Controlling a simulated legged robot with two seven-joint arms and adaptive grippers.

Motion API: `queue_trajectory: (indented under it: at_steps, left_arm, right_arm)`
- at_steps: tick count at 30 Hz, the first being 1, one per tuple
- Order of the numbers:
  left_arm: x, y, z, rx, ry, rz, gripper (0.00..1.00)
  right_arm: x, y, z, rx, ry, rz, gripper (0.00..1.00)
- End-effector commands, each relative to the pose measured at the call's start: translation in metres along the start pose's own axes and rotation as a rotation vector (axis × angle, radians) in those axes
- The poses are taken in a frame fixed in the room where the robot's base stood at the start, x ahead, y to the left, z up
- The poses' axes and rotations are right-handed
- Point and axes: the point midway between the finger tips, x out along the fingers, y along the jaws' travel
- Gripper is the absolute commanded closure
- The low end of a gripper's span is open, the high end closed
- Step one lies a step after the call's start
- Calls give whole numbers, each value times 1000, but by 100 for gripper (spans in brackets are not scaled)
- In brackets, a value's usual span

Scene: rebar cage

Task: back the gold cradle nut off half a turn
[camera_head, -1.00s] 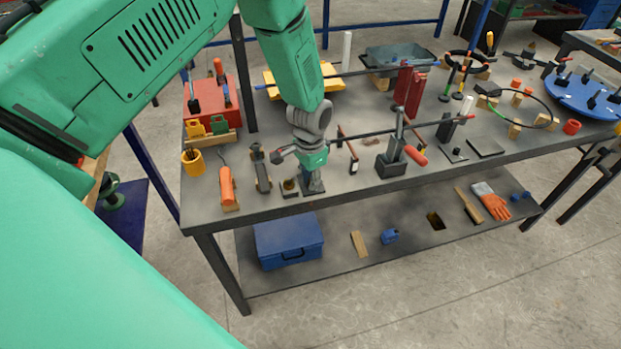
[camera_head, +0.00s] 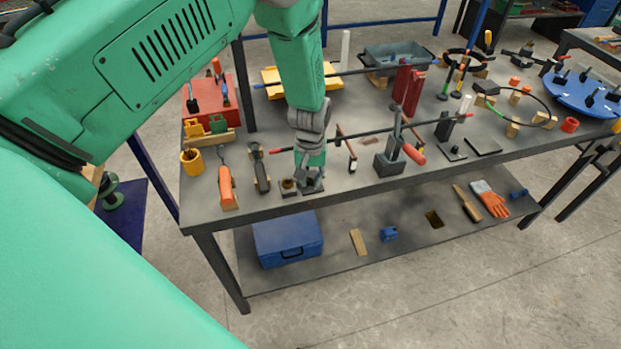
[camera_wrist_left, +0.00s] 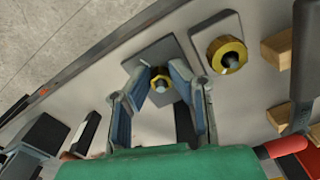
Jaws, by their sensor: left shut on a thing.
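My left gripper (camera_head: 311,180) points down at the front edge of the bench, and its fingers (camera_wrist_left: 157,74) reach either side of a small gold nut (camera_wrist_left: 160,82) in the left wrist view. The gripper is shut on this nut, which sits on a threaded stud on a square grey plate (camera_wrist_left: 150,54). A second, larger gold nut (camera_wrist_left: 226,52) on a stud stands on a separate plate beside it, apart from the fingers. In the head view the gripper mostly hides the held nut. My right gripper is not in view.
An orange-handled tool (camera_head: 226,187) and a dark tool (camera_head: 260,170) lie left of the gripper. A grey stand (camera_head: 390,163) with a long bar is to its right. The red toolbox (camera_head: 212,100) is behind left.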

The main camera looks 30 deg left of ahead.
Motion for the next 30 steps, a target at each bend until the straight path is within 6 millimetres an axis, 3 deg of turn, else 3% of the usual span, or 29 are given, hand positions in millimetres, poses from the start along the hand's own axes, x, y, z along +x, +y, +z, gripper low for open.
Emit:
queue_trajectory:
  at_steps: [1, 30]
  left_arm:
    - [-4, 3, -7, -43, 17, 6, 100]
    - [-5, 6, -9, -960, 17, 15, 100]
  right_arm:
    - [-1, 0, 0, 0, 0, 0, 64]
    - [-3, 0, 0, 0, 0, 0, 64]
